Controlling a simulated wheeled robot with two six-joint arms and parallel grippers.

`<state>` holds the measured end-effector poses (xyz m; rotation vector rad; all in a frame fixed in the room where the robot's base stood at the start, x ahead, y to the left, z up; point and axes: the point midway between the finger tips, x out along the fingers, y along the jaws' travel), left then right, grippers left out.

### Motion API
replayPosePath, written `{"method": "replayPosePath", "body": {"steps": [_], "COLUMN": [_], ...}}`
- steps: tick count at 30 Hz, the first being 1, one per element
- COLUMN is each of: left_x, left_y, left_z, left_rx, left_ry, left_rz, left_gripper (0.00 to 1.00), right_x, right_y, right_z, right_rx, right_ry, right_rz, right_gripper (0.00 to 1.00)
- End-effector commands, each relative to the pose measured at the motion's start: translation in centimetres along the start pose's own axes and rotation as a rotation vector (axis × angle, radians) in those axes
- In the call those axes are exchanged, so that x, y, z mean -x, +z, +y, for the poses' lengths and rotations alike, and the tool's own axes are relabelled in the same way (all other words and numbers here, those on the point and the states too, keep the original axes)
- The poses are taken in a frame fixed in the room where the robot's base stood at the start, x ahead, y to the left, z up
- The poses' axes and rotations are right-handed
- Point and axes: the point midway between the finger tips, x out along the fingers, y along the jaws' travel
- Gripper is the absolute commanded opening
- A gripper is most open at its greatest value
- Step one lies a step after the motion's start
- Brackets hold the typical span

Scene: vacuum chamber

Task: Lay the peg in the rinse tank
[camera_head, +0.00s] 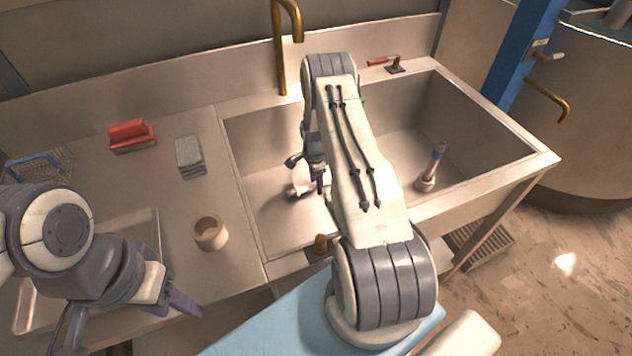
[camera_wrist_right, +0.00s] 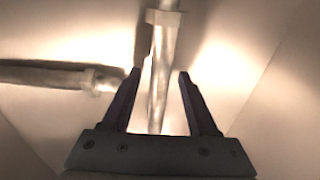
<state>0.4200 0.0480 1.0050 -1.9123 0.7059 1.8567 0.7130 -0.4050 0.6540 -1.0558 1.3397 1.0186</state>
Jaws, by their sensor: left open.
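The rinse tank (camera_head: 400,150) is the large steel basin at the centre right of the head view. My right arm reaches down into it, with the right gripper (camera_head: 308,187) low near the floor beside a small pale piece (camera_head: 299,189). In the right wrist view the right gripper (camera_wrist_right: 158,73) is open, its fingers on either side of a pale collared rod (camera_wrist_right: 162,45) with slight gaps. A second collared rod (camera_wrist_right: 50,75) lies left of it. I cannot tell which is the peg. My left gripper (camera_head: 140,322) is open and empty over the counter.
A brass faucet (camera_head: 281,50) rises behind. A beige cup (camera_head: 209,233), grey cloths (camera_head: 189,156) and a red brush (camera_head: 129,133) stand on the left counter, with a tray (camera_head: 148,226) at its front.

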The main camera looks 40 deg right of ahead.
Motion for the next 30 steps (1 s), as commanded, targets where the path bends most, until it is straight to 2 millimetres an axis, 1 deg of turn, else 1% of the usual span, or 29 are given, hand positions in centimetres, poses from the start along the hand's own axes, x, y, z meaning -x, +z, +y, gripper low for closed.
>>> {"method": "replayPosePath", "body": {"steps": [5,8,9,11,18,21,25,27,30], "left_x": [0.1,0.5,0.2,0.1,-0.5,-0.6,-0.8,-0.8,-0.8], "left_y": [0.0,0.0,0.0,0.0,0.0,0.0,0.1,0.1,0.1], "left_z": [0.0,0.0,0.0,0.0,0.0,-0.1,-0.1,-0.1,-0.1], "left_rx": [0.0,0.0,0.0,0.0,0.0,0.0,0.0,0.0,0.0], "left_ry": [0.0,0.0,0.0,0.0,0.0,0.0,0.0,0.0,0.0], "left_rz": [0.0,0.0,0.0,0.0,0.0,0.0,0.0,0.0,0.0], "left_gripper": [0.5,0.5,0.5,0.5,0.5,0.5,0.5,0.5,0.5], "right_x": [0.1,0.7,1.0,2.0,7.3,9.2,11.1,11.7,12.2], "right_y": [0.0,0.0,0.0,0.0,0.0,0.0,0.0,0.0,0.0], "right_z": [0.0,0.0,-0.1,-0.1,-0.1,-0.1,-0.1,0.0,0.0], "right_rx": [0.0,0.0,0.0,0.0,0.0,0.001,0.001,0.001,0.001], "right_ry": [0.0,-0.001,-0.001,-0.004,-0.004,-0.003,-0.002,-0.002,0.001], "right_rz": [0.0,0.0,0.0,0.001,0.001,0.001,0.001,0.0,0.0], "right_gripper": [0.6,0.6,0.6,0.6,0.6,0.6,0.6,0.6,0.6]}}
